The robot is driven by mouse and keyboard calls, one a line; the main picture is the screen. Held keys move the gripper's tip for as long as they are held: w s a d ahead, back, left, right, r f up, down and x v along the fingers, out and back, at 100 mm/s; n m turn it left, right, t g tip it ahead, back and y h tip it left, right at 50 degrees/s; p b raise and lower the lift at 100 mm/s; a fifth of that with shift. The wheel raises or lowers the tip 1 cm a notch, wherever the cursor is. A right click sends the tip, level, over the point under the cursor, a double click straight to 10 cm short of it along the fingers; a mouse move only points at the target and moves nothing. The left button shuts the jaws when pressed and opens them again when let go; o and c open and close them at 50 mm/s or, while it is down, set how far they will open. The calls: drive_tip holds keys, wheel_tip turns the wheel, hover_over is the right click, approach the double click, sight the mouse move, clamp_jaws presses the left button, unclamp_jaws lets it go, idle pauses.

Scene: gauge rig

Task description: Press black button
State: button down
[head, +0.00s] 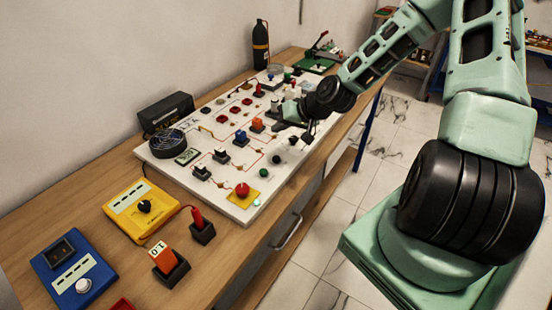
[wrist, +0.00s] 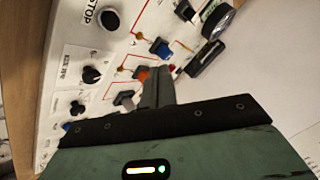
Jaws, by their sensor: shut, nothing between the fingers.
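The white gauge board (head: 222,178) lies on the bench. A round black button (head: 277,159) sits near its front edge. In the wrist view, a round black button (wrist: 109,20) stands beside a STOP label at upper left. My gripper (head: 281,113) is over the far half of the board, beyond the button, and looks shut and empty. In the wrist view, my gripper's fingers (wrist: 160,88) are together, close to the orange and blue switches in the picture. The button is apart from the fingers. Whether the fingertips touch the board cannot be told.
Black knobs (head: 293,140) lie along the same edge. Blue (head: 240,137) and orange (head: 257,125) switches rise from the board. A red button on yellow (head: 242,190) is at the near corner. A fan (head: 167,143), a yellow meter (head: 142,208) and a black bottle (head: 261,45) stand around.

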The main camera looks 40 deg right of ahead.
sight(280, 159)
drive_tip(key=shift+f+b, duration=3.6)
drive_tip(key=shift+f, duration=0.75)
drive_tip(key=shift+f, duration=0.15)
drive_tip(key=shift+f, duration=0.3)
drive_tip(key=shift+f+b, duration=0.5)
drive_tip(key=shift+r, duration=0.2)
drive_tip(key=shift+r+p, duration=0.8)
drive_tip(key=shift+p, duration=0.1)
wheel_tip(280, 159, up, 5)
drive_tip(key=p, duration=0.4)
